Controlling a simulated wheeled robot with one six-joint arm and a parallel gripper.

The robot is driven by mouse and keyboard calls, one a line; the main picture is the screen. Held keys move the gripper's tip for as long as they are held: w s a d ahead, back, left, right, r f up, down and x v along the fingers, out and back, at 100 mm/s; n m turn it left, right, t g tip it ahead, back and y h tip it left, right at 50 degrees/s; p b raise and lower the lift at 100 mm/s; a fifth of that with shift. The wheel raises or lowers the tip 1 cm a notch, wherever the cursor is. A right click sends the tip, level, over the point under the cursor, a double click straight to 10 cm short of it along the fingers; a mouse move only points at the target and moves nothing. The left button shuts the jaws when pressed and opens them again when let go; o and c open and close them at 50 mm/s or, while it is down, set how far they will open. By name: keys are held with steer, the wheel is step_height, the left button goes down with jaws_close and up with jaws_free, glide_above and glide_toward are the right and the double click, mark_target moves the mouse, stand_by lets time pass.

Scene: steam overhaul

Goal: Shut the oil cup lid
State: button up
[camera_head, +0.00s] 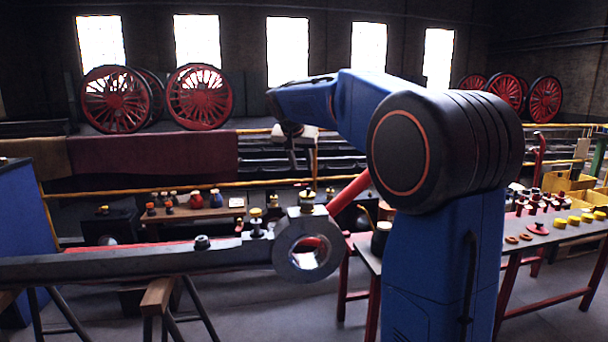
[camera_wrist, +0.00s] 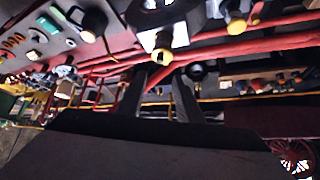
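An oil cup (camera_head: 307,197) with a yellow top stands on the ringed end of a long grey rod (camera_head: 150,263) in the head view. It also shows in the wrist view (camera_wrist: 162,54), upside down, just past my fingertips. How its lid stands is too small to tell. My gripper (camera_head: 304,168) points down above this cup, apart from it. In the wrist view my gripper (camera_wrist: 160,82) shows two dark fingers spread apart with nothing between them. A second yellow-topped cup (camera_head: 256,218) stands farther left on the rod.
Trestles (camera_head: 158,296) carry the rod. A low bench (camera_head: 190,214) with bottles and pots stands behind it. A red-legged table (camera_head: 540,238) with small parts is at right. Red-spoked wheels (camera_head: 200,97) stand at the back. Air around the cup's top looks clear.

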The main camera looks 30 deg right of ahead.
steer(key=shift+v, duration=1.8)
steer(key=shift+s, duration=0.1)
steer(key=s+a+f+n+y, duration=0.1)
steer(key=s+a+f+n, duration=0.2)
steer(key=s+f, duration=0.5)
steer(key=s+a+f+n+y, duration=0.2)
steer(key=s+a+f, duration=0.4)
steer(key=s, duration=1.4)
steer(key=s+a+f+n+y, duration=0.1)
steer(key=s+a+f+n, duration=0.2)
steer(key=s+f, duration=0.9)
steer(key=s+a, duration=0.2)
steer(key=shift+s+a+f+n+g+y, duration=0.2)
steer(key=shift+s+f+n+g+y, duration=0.1)
steer(key=shift+s+y, duration=0.1)
